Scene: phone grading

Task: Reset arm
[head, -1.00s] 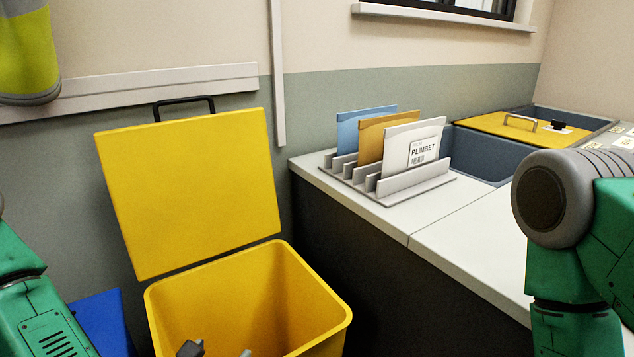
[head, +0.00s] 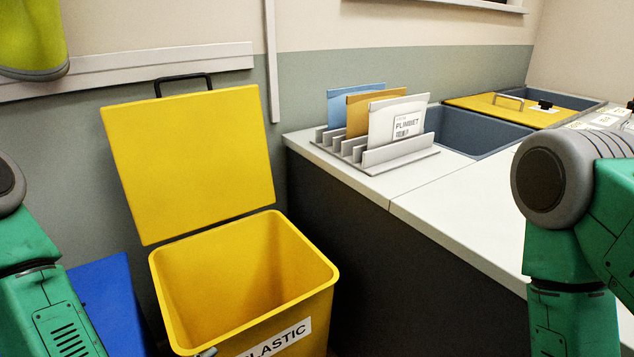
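My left arm (head: 50,300) comes in at the left edge, green with a dark grey joint. A small grey tip (head: 207,352) at the bottom edge, in front of the yellow bin, looks like part of my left gripper; the rest is out of frame. My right arm (head: 570,260) stands at the right edge over the counter, and its gripper is outside the view.
A yellow bin (head: 325,285) labelled plastic stands with its lid (head: 190,165) open, beside a blue bin (head: 108,300). The pale counter (head: 455,205) carries a rack (head: 400,152) of folders and a yellow-lidded compartment (head: 515,110). The bin's visible inside looks empty.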

